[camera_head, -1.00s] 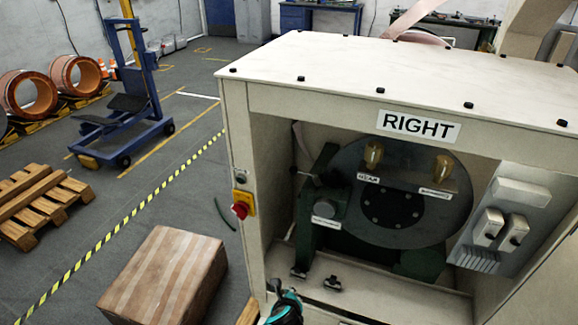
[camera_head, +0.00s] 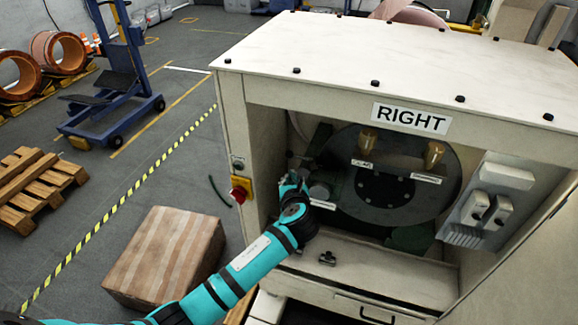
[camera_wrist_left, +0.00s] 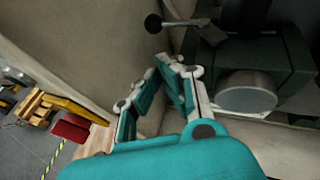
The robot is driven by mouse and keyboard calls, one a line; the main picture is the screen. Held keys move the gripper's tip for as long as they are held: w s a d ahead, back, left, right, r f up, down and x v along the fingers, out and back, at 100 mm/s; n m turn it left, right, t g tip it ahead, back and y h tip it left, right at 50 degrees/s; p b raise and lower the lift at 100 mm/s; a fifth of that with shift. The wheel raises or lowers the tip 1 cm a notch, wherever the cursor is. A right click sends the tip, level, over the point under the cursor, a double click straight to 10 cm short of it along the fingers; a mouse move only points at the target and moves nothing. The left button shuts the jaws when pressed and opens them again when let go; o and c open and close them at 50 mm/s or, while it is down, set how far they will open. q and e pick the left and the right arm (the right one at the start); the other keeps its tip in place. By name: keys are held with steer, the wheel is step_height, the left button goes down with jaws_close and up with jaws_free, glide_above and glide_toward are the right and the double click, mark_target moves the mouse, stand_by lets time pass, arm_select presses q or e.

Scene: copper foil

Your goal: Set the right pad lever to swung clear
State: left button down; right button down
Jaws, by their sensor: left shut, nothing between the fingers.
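The cabinet labelled RIGHT (camera_head: 409,118) has an open front with a dark round disc (camera_head: 400,190) inside. In the left wrist view a lever with a black ball knob (camera_wrist_left: 153,23) sticks out to the left from a dark green block (camera_wrist_left: 255,70). I take it for the pad lever. In the head view it is small and dark against the interior, partly beyond my gripper. My left gripper (camera_head: 291,181) reaches into the opening, left of the disc. In the wrist view its fingertips (camera_wrist_left: 178,66) are together and empty, below the knob and apart from it.
A grey round cylinder end (camera_wrist_left: 247,92) sits close right of the fingers. The cabinet's left side wall (camera_head: 236,130) carries a red switch (camera_head: 240,190). A cardboard box (camera_head: 168,255) stands on the floor at left. Two brass knobs (camera_head: 433,154) are on the disc's upper part.

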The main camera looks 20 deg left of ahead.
arm_select(q)
steer(key=shift+w+a+r+p, duration=0.15)
steer(key=shift+w+a+p, duration=0.2)
steer(key=shift+w, duration=0.7)
steer(key=shift+w+a+r+p, duration=0.1)
steer(key=shift+w+a, duration=0.35)
steer(key=shift+w, duration=0.55)
steer(key=shift+w+a+r+p, duration=0.25)
steer(key=shift+w+a+p, duration=0.2)
steer(key=shift+w, duration=0.2)
steer(key=shift+f, duration=0.1)
